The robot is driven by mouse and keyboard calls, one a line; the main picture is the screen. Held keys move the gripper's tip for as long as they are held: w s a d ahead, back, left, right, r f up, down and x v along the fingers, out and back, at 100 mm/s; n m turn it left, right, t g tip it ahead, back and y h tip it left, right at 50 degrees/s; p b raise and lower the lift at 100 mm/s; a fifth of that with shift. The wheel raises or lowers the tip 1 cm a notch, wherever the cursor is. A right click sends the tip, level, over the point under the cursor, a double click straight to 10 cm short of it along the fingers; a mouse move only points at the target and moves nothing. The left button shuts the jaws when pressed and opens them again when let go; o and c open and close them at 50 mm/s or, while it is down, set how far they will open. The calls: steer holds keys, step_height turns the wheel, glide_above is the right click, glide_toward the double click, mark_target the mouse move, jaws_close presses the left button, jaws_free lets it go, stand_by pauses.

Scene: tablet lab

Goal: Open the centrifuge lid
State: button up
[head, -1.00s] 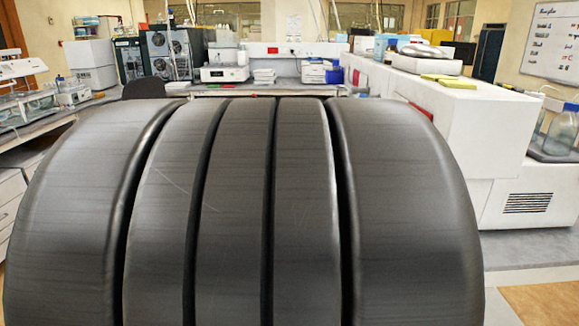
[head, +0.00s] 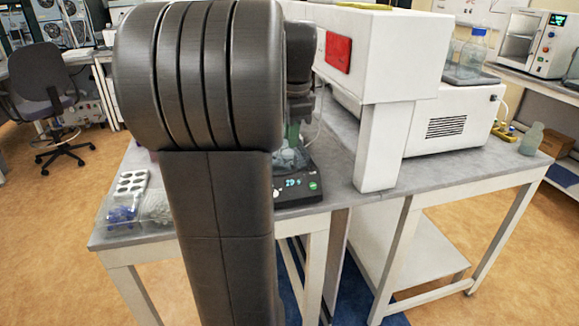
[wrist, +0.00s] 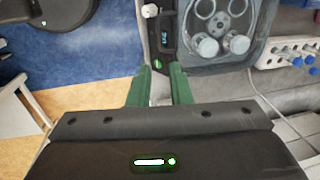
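The centrifuge (head: 297,188) is a dark unit with a lit display on the bench, partly hidden behind my arm in the head view. In the wrist view its front panel (wrist: 167,42) has a small screen, a pale knob and a green-lit button. Its clear lid (wrist: 238,62) appears to lie closed over a round rotor with capped tubes. My gripper (wrist: 160,72) has two green fingers, apart and with nothing between them. The fingertips point at the panel's green button, in front of the lid. Whether they touch anything is unclear.
A white box-like machine with a red panel (head: 338,52) stands right of the centrifuge. A white tube rack (head: 131,184) and a clear tray (head: 122,215) lie to the left. A rack with blue caps (wrist: 290,58) stands beside the centrifuge. A chair (head: 45,85) is at the far left.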

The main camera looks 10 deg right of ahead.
mark_target(289, 165)
steer(key=f, duration=0.3)
steer(key=w+f, duration=0.1)
steer(key=f, duration=0.6)
steer(key=shift+w+a+b, duration=0.1)
steer(key=shift+w+b, duration=0.25)
jaws_close()
